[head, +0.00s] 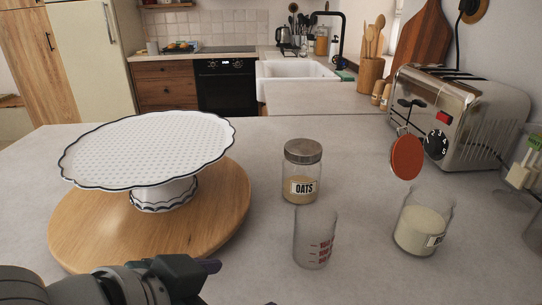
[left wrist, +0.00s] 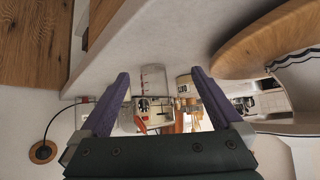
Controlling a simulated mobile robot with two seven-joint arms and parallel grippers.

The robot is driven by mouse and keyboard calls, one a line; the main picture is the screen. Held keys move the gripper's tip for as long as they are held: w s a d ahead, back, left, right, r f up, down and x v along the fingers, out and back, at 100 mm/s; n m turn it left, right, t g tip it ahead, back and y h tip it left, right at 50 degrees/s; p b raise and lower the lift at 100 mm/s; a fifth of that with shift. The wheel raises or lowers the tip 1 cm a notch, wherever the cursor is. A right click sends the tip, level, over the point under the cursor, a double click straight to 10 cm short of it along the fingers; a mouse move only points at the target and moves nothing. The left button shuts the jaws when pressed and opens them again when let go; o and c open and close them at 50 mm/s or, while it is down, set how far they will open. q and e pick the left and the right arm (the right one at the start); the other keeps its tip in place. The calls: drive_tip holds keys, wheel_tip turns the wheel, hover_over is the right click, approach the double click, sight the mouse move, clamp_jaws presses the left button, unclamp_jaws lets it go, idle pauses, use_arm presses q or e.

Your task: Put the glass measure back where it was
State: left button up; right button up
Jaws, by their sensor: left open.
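The glass measure (head: 314,240), a clear tumbler with red markings, stands upright on the grey counter, in front of the oats jar. In the left wrist view the glass measure (left wrist: 152,79) shows faintly ahead, between the finger lines. My left gripper (head: 242,284) comes in at the bottom left of the head view, to the left of and nearer than the glass measure, mostly cut off by the frame. In the left wrist view its purple fingers (left wrist: 158,75) are spread apart with nothing held. My right gripper is not in view.
An oats jar (head: 301,178) stands behind the glass. A jar of pale powder (head: 422,228) with a raised red-brown lid (head: 406,157) stands right. A white cake stand (head: 150,150) sits on a round wooden board (head: 225,205) at left. A toaster (head: 470,115) is at back right.

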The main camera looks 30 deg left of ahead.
use_arm(q)
drive_tip(key=s+a+r+g, duration=0.1)
drive_tip(key=s+g, duration=0.4)
drive_tip(key=s, duration=0.6)
drive_tip(key=shift+a+g+y, duration=0.2)
drive_tip(key=shift+g+y, duration=0.2)
drive_tip(key=shift+r, duration=0.1)
drive_tip(key=shift+c, duration=0.2)
